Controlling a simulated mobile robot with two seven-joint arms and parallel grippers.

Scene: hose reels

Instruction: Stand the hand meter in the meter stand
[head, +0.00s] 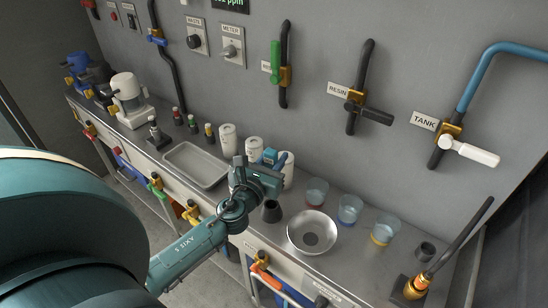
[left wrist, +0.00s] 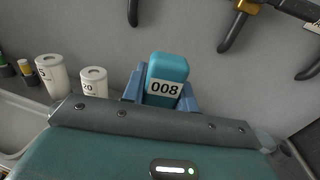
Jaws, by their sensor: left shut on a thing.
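The hand meter (left wrist: 168,70) is a teal block with a white label reading 008. In the left wrist view it stands up between the blue fingers of my left gripper (left wrist: 162,92), which is shut on it. In the head view my left gripper (head: 274,165) is over the bench in front of the white canisters, with a small teal part of the meter (head: 269,156) showing. A dark, narrow-topped holder (head: 271,212) stands on the bench just below the gripper. I cannot tell for sure whether it is the meter stand. My right gripper is not in view.
A steel bowl (head: 312,232) and several clear beakers (head: 349,209) stand right of the gripper. A shallow tray (head: 196,166) lies to the left. White canisters (head: 228,139) are behind.

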